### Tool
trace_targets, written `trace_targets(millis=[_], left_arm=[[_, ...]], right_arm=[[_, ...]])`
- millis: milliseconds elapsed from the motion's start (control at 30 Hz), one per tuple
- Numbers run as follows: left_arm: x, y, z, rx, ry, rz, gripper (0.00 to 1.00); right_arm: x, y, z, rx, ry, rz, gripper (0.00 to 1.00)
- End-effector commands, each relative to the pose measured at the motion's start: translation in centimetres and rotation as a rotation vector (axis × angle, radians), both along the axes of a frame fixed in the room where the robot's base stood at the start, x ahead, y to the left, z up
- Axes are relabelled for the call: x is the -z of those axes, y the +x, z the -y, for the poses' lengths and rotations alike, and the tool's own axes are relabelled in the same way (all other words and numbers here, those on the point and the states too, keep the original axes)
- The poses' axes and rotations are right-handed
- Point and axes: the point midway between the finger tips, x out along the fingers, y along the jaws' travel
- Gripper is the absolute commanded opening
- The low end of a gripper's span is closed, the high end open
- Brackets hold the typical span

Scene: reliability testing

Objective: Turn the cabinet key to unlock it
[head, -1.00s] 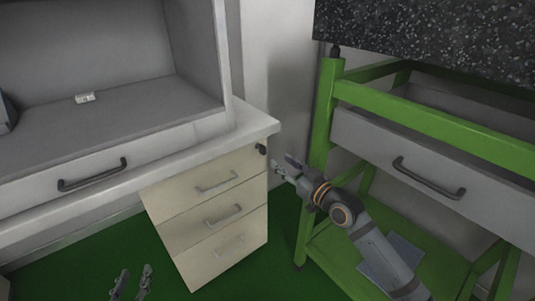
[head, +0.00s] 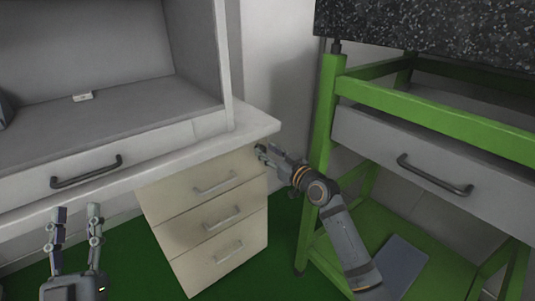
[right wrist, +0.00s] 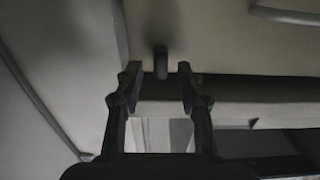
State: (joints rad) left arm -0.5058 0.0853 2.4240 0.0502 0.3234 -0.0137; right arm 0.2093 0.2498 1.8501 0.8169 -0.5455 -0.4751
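The cabinet (head: 212,218) is a cream three-drawer unit under the white desk. Its dark key (right wrist: 160,62) sticks out near the cabinet's upper right corner. In the right wrist view the key stands between the two fingertips of my right gripper (right wrist: 158,75), with a gap on each side. In the head view my right gripper (head: 264,154) is at that corner and covers most of the key. The right gripper is open. My left gripper (head: 76,217) is open and empty at the lower left, apart from the cabinet.
The white desk (head: 150,172) overhangs the cabinet. A green-framed bench (head: 325,130) with a drawer (head: 430,160) stands close on the right of my right arm. A small white item (head: 82,97) lies on the desk shelf. Green floor shows in front of the cabinet.

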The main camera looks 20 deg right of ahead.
Motion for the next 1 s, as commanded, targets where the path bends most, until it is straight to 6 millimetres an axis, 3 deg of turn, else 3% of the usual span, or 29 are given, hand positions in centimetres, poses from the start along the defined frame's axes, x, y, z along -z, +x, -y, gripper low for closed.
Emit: trace_targets(millis=[367, 667, 1000], left_arm=[[-1.02, -0.57, 0.04, 0.002, 0.001, 0.049, 0.4], [-0.99, -0.55, 0.04, 0.002, 0.001, 0.048, 0.4], [-0.82, -0.3, 0.03, 0.001, 0.001, 0.032, 0.4]], right_arm=[[-0.06, 0.42, -0.21, -0.001, 0.0, 0.001, 0.38], [-0.05, 0.41, -0.2, -0.001, 0.0, 0.001, 0.01], [-0.07, 0.41, -0.19, -0.001, 0.009, -0.003, 0.0]])
